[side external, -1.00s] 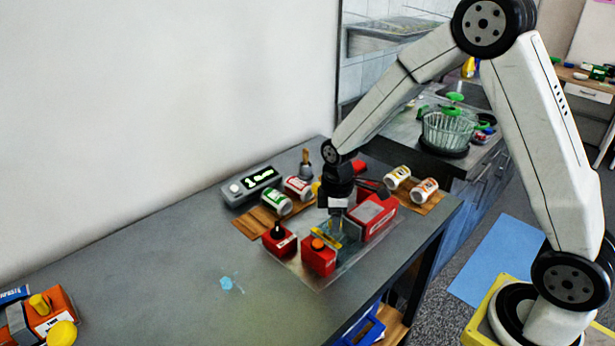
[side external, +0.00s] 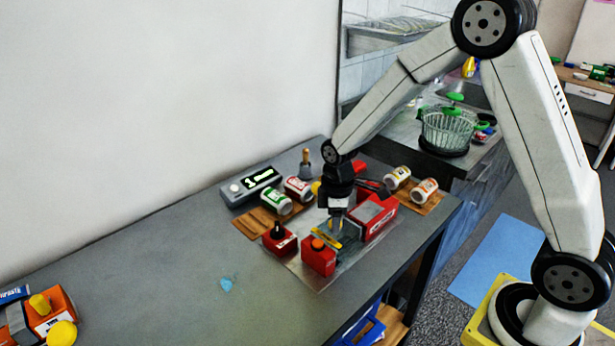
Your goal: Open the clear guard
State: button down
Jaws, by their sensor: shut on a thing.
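The clear guard (side external: 352,238) is a bluish see-through panel in the middle of the red station on the table, with a yellow strip (side external: 327,236) along its near left side. My gripper (side external: 336,226) points down over the station and is shut on the guard at its yellow strip. The fingertips are small here and partly blend with the guard. How far the guard is tilted is hard to tell.
Red blocks stand close around the guard: one with an orange knob (side external: 318,256), one with a black knob (side external: 279,238) and a larger one (side external: 375,214) behind. Cans (side external: 276,201) lie on wooden boards beside a grey display box (side external: 250,185). The table's left middle is mostly clear.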

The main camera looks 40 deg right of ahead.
jog(key=shift+d, duration=0.1)
jog(key=d, duration=1.1)
jog(key=shift+r, duration=0.1)
jog(key=shift+a, duration=0.1)
jog(key=shift+c, duration=1.4)
grip_release()
notch_tip(320, 180, up, 8)
